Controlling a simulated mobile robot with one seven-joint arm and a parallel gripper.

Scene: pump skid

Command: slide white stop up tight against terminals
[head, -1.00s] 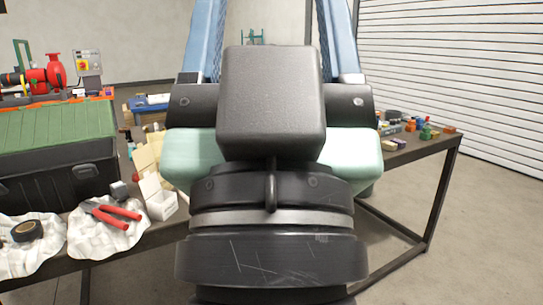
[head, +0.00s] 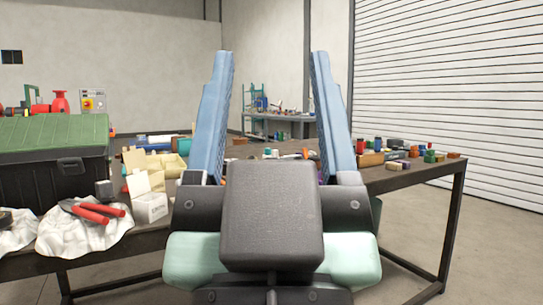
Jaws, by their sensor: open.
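My gripper (head: 272,85) is in the middle of the head view, close to the camera. Its two blue fingers point up in the picture and stand wide apart, with nothing between them but the view of the room behind. I cannot pick out the white stop or the terminals; my gripper and wrist hide part of the table. Small coloured parts (head: 400,160) lie on the table to the right of my gripper, too small to identify.
A dark table (head: 440,172) runs across behind my gripper. On its left are a black case with a green lid (head: 55,140), red-handled pliers (head: 92,212) on a white cloth (head: 75,238), and a small white box (head: 150,206). Floor at the right is clear.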

